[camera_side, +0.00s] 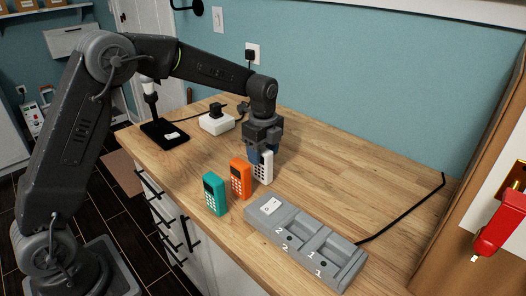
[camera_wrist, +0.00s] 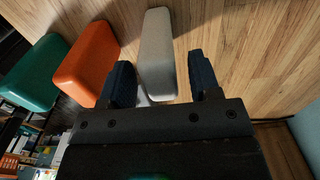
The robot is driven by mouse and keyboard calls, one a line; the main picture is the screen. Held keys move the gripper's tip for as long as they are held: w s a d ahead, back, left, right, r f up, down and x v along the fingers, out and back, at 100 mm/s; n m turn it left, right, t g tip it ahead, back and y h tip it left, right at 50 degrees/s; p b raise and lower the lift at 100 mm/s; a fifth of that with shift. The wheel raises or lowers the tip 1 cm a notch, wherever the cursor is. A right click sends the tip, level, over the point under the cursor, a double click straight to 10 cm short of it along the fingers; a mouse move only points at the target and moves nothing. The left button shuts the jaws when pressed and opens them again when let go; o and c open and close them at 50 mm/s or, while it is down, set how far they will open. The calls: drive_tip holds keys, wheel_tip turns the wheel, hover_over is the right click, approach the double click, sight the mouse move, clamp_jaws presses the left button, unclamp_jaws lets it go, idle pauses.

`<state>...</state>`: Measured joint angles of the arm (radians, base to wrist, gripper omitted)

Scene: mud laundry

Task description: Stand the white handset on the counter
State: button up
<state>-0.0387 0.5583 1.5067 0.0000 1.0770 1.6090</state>
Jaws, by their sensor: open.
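The white handset (camera_side: 264,168) stands upright on the wooden counter (camera_side: 330,165), at the right end of a row of handsets. My gripper (camera_side: 262,155) is right above and around its top, pointing down. In the wrist view the white handset (camera_wrist: 157,55) lies between the two dark blue fingers of my gripper (camera_wrist: 163,82), with a clear gap to the right finger and a narrower one to the left finger. The fingers are open. The upper part of the handset is partly hidden by my gripper in the side view.
An orange handset (camera_side: 240,178) and a teal handset (camera_side: 214,194) stand close by on the left. A grey charging dock (camera_side: 305,243) with numbered empty slots lies in front right, its black cable running to the wall. A black stand (camera_side: 165,134) and white box (camera_side: 216,123) are behind left.

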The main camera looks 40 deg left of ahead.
wheel_tip(320, 180, up, 12)
drive_tip(key=s+r+n+t, duration=0.2)
drive_tip(key=s+r+n, duration=0.3)
drive_tip(key=s, duration=0.3)
drive_tip(key=s+d+f+n+t, duration=0.1)
drive_tip(key=s+f+n, duration=0.1)
drive_tip(key=s+n, duration=0.4)
drive_tip(key=s+d+f+n+t, duration=0.1)
drive_tip(key=s+n, duration=0.6)
drive_tip(key=s, duration=0.7)
wheel_tip(320, 180, down, 3)
drive_tip(key=shift+s+r+t, duration=0.2)
drive_tip(key=shift+s+t, duration=0.15)
drive_tip(key=shift+t, duration=0.45)
